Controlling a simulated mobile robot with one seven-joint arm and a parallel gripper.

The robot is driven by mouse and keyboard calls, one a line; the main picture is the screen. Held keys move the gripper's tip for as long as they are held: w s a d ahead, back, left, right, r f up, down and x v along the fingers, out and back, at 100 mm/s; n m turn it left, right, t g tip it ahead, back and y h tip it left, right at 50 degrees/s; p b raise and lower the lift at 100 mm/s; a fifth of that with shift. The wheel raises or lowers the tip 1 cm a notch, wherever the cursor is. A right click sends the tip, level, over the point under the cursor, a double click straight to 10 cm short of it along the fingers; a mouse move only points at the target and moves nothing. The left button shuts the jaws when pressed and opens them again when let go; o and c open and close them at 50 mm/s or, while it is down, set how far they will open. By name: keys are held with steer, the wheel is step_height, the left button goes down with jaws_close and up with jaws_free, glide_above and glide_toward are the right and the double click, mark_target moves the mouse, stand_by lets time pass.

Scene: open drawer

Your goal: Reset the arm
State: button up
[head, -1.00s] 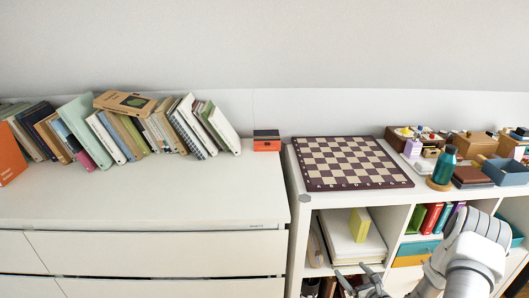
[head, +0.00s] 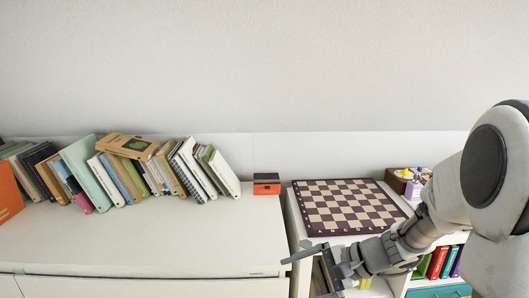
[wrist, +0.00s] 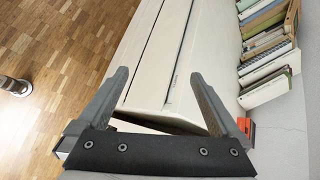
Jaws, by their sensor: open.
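My gripper (head: 305,272) is open and empty in front of the gap between the white dresser (head: 150,235) and the white shelf unit. Its fingers point left in the head view. In the wrist view, the two dark fingers (wrist: 160,76) are spread apart with nothing between them. The dresser's pale front and drawer seams show beyond them. My arm reaches in from the right of the head view and hides much of the shelf unit.
Leaning books (head: 130,175) and an orange-and-black box (head: 266,184) stand on the dresser. A chessboard (head: 345,207) lies on the shelf unit, with small items (head: 412,180) behind my arm. The wooden floor (wrist: 60,50) looks mostly clear.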

steer(key=s+d+r+n+t+h, duration=0.1)
steer(key=s+d+r+n+h, duration=0.2)
steer(key=s+r+n+h, duration=0.45)
steer(key=s+d+r+n+t+h, duration=0.2)
steer(key=s+d+r+n+h, duration=0.15)
steer(key=s, duration=0.65)
step_height(320, 180, up, 21)
steer(key=p, duration=2.1)
steer(key=shift+r+y, duration=0.2)
steer(key=shift+y, duration=0.2)
steer(key=shift+d, duration=0.1)
